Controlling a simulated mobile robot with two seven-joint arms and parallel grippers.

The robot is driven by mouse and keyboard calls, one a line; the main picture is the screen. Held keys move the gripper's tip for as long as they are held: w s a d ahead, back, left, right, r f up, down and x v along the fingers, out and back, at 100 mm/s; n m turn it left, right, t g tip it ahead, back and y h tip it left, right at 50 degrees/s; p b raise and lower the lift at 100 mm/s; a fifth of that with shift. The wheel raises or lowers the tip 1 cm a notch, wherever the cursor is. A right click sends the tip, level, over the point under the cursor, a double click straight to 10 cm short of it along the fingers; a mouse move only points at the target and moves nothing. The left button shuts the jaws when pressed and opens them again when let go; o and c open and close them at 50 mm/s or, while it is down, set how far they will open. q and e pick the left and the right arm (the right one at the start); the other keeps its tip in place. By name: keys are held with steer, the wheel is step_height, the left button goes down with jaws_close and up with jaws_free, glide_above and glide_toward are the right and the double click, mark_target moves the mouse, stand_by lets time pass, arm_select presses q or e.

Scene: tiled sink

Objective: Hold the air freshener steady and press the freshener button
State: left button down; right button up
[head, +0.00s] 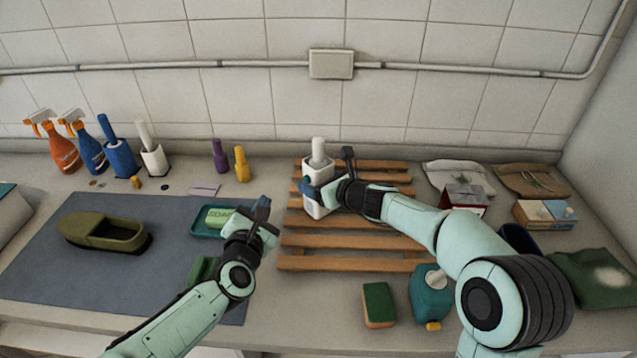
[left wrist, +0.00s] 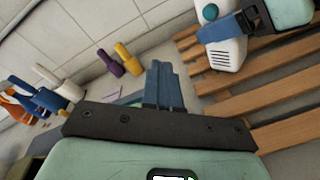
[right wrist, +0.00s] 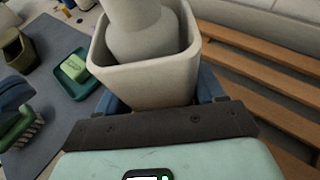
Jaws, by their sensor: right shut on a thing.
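The air freshener (head: 317,208) is a white, upright boxy holder with a rounded white top piece. It stands at the left part of the wooden slatted rack. My right gripper (head: 326,187) is shut around its body; the right wrist view shows its open rim (right wrist: 150,80) between the blue fingers. In the left wrist view the freshener (left wrist: 224,50) shows a round teal button (left wrist: 210,13) above a dark slotted grille. My left gripper (head: 262,210) is to the left of the freshener, apart from it. Its blue fingers (left wrist: 165,85) are together with nothing between them.
The wooden rack (head: 350,241) lies under the freshener. A teal soap tray (head: 205,231) sits close to my left gripper. A green shoe (head: 105,232) lies on the grey mat (head: 60,275). A sponge (head: 378,305) and a teal bottle (head: 430,295) stand in front.

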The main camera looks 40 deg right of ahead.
arm_select(q)
steer(key=d, duration=0.8)
steer(key=shift+w+d, duration=0.15)
steer(key=shift+d, duration=0.15)
steer(key=shift+d, duration=0.15)
stand_by(1.7)
steer(key=shift+d, duration=0.3)
steer(key=shift+a, duration=0.45)
steer(key=a, duration=0.6)
stand_by(0.5)
arm_select(e)
steer(key=o, duration=1.4)
